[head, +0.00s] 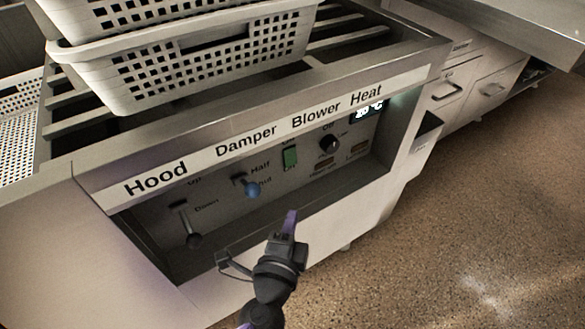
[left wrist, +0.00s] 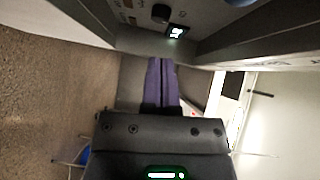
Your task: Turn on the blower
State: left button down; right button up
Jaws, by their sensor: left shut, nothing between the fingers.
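My right gripper is not in view.
A blue damper knob (head: 252,188) and a hood lever (head: 193,240) are left of the switch. A black heat knob (head: 328,143) and a lit display (head: 370,110) are right. The recess has a protruding frame. White perforated baskets (head: 190,70) stand on the slatted top.

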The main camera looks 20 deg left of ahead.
pick_arm(q)
send_near(295, 162)
jog(key=w+d, duration=0.3)
jog(key=w+a, duration=0.3)
jog(key=shift+w+a+f+b, duration=0.25)
jog(key=shift+a+f+b, duration=0.05)
jog(key=shift+a+b, duration=0.1)
